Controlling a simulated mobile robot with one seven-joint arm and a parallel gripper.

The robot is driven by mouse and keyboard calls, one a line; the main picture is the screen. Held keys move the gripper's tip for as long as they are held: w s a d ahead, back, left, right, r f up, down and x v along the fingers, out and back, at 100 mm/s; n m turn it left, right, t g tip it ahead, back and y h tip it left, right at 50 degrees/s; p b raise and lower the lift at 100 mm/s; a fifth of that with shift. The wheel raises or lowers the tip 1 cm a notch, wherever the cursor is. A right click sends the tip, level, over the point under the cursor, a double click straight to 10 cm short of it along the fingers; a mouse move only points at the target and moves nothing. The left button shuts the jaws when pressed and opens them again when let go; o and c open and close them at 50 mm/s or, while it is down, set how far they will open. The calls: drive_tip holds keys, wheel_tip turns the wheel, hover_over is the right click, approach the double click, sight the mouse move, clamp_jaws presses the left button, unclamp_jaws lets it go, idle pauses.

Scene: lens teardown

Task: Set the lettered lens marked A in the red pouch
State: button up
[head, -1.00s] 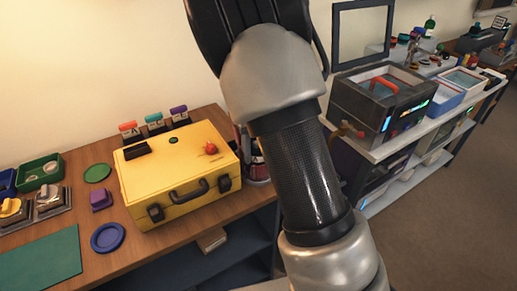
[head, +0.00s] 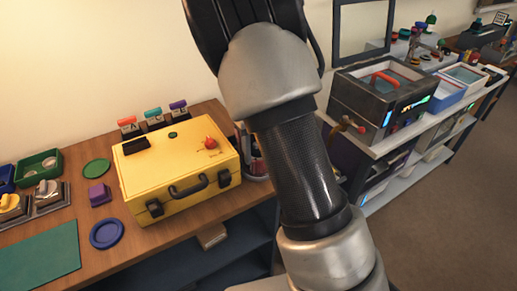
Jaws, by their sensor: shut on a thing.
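My gripper is outside the head view; only my arm crosses the middle, running down past the bottom edge. The lens marked A cannot be made out. Behind the yellow case, three small dark holders stand in a row against the wall. One has a red-orange top and a letter that looks like A (head: 129,127), one a teal top (head: 154,119), one a purple top (head: 178,110). I cannot tell whether the red-topped one is the red pouch. Pale discs lie in a green tray (head: 60,158) at the left; their marks are too small to read.
A grey machine (head: 375,105) stands on the right bench.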

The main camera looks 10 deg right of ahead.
drive_tip(key=shift+f, duration=0.2)
drive_tip(key=o, duration=1.4)
wheel_tip(320, 180, up, 9)
drive_tip(key=p, duration=0.9)
